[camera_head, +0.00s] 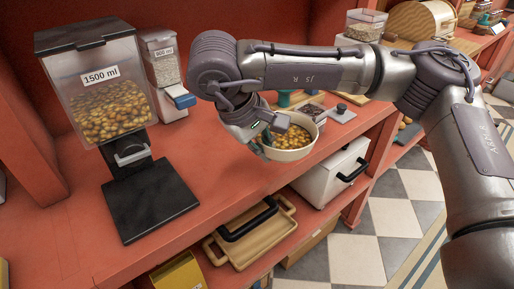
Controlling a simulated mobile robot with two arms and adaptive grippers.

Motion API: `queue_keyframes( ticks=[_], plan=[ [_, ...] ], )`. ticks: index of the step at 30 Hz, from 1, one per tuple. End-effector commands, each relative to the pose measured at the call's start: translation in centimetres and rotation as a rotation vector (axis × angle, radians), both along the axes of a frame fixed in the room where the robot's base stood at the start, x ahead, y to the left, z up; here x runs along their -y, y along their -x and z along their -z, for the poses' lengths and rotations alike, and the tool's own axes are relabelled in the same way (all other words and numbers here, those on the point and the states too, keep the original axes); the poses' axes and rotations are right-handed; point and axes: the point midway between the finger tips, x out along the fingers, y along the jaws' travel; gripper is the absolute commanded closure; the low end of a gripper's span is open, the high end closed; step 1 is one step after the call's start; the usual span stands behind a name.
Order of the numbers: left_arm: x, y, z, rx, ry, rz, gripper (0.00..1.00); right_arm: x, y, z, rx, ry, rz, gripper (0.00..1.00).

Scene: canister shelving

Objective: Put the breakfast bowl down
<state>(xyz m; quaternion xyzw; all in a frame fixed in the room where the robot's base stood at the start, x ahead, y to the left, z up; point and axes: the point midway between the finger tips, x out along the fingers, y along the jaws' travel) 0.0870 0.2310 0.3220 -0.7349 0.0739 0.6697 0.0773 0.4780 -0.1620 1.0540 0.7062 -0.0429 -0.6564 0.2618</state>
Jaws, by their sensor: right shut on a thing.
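The breakfast bowl (288,154) is cream-white and filled with yellow-brown cereal. It is right of centre in the head view, at the front edge of the red shelf. My right gripper (266,137) is shut on the bowl's left rim, and its arm reaches in from the right. The bowl looks upright. I cannot tell whether its base touches the shelf or hangs just above it. My left gripper is not in view.
A 1500 ml cereal dispenser (110,95) on a black base (150,200) stands at the left. A smaller 800 ml dispenser (163,70) stands behind it. Red counter (225,165) is bare between the black base and the bowl. A wooden tray (250,236) and white box (325,178) sit below.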

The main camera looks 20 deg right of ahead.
Motion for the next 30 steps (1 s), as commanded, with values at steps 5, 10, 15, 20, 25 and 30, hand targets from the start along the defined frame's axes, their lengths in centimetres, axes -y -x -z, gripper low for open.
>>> queue_keyframes(
  ticks=[5,10,15,20,25,30],
  plan=[
    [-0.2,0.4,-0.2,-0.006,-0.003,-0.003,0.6,-0.8,-2.2,0.1,-0.007,-0.002,-0.032,1.0],
    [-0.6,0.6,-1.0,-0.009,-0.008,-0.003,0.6,-1.7,-6.0,2.2,-0.005,-0.001,-0.028,1.0],
    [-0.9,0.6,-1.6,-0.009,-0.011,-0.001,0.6,-2.5,-9.4,4.4,-0.003,0.0,-0.028,1.0],
    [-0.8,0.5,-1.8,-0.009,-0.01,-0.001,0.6,-2.9,-11.3,5.6,-0.003,0.0,-0.028,1.0],
    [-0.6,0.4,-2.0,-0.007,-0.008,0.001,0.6,-3.0,-11.7,6.4,-0.003,0.0,-0.031,1.0],
    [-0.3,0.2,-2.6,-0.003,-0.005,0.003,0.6,-2.9,-11.5,8.8,-0.006,0.001,-0.031,1.0]
  ],
)
